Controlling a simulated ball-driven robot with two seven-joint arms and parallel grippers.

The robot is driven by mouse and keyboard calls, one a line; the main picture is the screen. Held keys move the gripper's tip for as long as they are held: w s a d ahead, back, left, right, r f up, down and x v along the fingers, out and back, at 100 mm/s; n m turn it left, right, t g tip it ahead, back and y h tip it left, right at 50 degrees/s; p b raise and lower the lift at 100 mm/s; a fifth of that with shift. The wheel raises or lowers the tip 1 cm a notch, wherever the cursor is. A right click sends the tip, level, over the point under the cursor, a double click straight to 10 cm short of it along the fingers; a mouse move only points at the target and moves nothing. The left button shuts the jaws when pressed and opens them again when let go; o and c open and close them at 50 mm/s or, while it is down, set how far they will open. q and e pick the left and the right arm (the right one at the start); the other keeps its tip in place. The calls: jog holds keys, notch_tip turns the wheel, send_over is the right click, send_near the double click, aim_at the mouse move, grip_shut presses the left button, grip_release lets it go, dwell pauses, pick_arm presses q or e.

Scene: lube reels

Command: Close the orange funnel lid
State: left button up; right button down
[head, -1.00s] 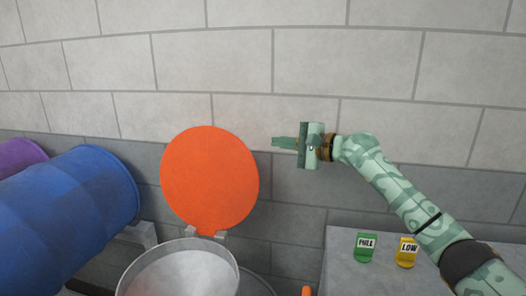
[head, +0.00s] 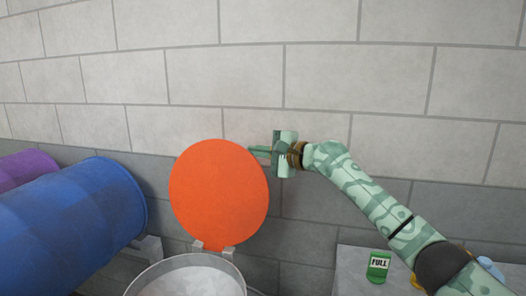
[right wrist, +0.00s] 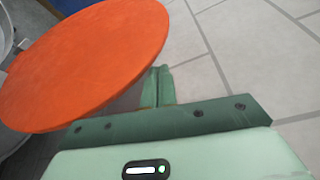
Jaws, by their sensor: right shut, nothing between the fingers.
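The orange funnel lid (head: 219,194) stands open and upright on its hinge at the back rim of the pale round funnel (head: 188,278). The lid also fills the upper left of the right wrist view (right wrist: 85,60). My right gripper (head: 258,150) is shut and empty. Its fingertips are at the lid's upper right edge in the head view, partly behind that edge. In the right wrist view the fingers (right wrist: 160,84) are just beside the lid's edge; I cannot tell whether they touch it. My left gripper is not in view.
A blue drum (head: 75,215) and a purple drum (head: 25,165) lie at the left. A grey block wall (head: 400,80) stands behind the lid. A grey cabinet top (head: 350,270) at lower right carries a green FULL tag (head: 378,266) and a yellow tag partly hidden by my arm.

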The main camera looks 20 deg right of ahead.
jog(key=shift+s+a, duration=0.1)
jog(key=shift+a, duration=0.2)
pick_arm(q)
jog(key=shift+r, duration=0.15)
pick_arm(e)
jog(key=shift+s, duration=0.1)
jog(key=s+a+n+t+y+p, duration=0.2)
jog(key=s+a+n+p, duration=0.65)
jog(key=s+p, duration=0.6)
pick_arm(q)
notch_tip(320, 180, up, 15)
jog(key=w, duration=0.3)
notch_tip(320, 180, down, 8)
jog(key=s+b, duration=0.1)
jog(key=b, duration=0.5)
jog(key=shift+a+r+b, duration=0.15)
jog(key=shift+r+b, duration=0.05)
jog(key=shift+b, duration=0.2)
pick_arm(e)
jog(key=s+a+f+n+y, duration=0.1)
jog(key=s+a+f+n, duration=0.3)
jog(key=s+f, duration=0.3)
jog(key=s+a+f+n+g+y, duration=0.1)
jog(key=s+a+f+n, duration=0.3)
jog(key=f, duration=0.8)
jog(key=shift+s+a+y, duration=0.7)
jog(key=shift+s+a, duration=0.7)
jog(key=shift+s, duration=0.2)
